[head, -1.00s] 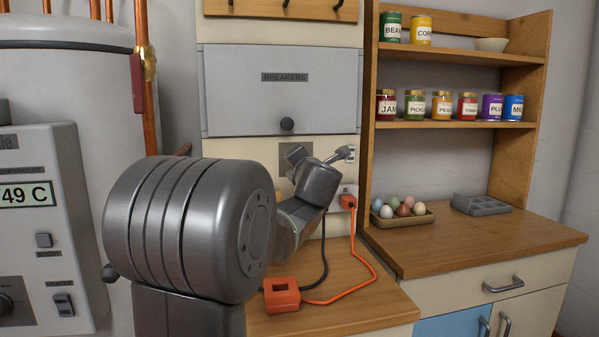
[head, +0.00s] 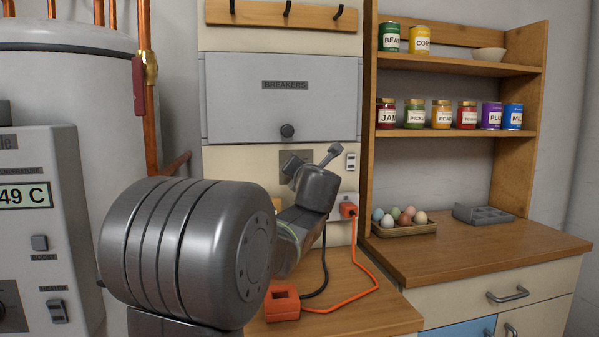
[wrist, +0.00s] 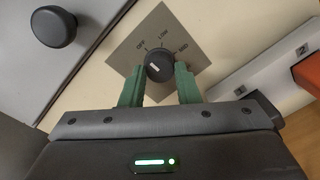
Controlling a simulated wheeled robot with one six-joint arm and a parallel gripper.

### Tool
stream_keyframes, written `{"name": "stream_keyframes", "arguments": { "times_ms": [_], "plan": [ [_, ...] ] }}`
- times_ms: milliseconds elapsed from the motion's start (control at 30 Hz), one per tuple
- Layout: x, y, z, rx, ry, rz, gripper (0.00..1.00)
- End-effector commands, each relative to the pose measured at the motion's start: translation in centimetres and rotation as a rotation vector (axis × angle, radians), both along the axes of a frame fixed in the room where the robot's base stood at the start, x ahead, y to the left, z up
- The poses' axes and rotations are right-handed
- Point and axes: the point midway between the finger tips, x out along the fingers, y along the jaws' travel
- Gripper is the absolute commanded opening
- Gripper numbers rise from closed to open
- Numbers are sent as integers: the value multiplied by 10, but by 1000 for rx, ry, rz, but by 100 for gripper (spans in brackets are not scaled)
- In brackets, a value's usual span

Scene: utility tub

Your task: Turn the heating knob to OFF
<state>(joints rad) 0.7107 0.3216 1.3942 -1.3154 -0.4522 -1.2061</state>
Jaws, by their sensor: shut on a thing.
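The heating knob (wrist: 159,66) is a round dark knob on a grey square plate (wrist: 185,27), marked OFF, LOW and a third label at right. It sits between the two green fingers of my gripper (wrist: 160,68), which is shut on it. A short pale mark shows on the left part of the knob; I cannot tell exactly which label it points to.
The breaker panel (head: 285,100) with its round dark knob (wrist: 54,27) is just above the plate. A switch (head: 350,161) and an orange plug (head: 348,210) are to the right. An orange block (head: 283,303) and cords lie on the wooden counter (head: 355,320) below.

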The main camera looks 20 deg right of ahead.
Motion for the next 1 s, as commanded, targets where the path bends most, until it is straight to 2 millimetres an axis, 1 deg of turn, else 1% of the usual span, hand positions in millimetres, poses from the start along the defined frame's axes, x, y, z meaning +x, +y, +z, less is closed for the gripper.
{"name": "stream_keyframes", "arguments": {
  "times_ms": [100, 133, 200, 233, 500, 633, 767, 1000],
  "plan": [
    [0, 0, -3, 1, 5, 0, 6],
    [0, 0, -3, 2, 5, 0, 35],
    [0, 0, -3, 2, 4, -1, 48],
    [0, 0, -3, 2, 3, 0, 51],
    [-1, 0, -1, 1, 1, 0, 51],
    [-8, 2, 0, 2, 1, -2, 51],
    [-28, 7, 1, 2, -1, -1, 51],
    [-79, 22, 3, 1, 0, -4, 51]
  ]
}}
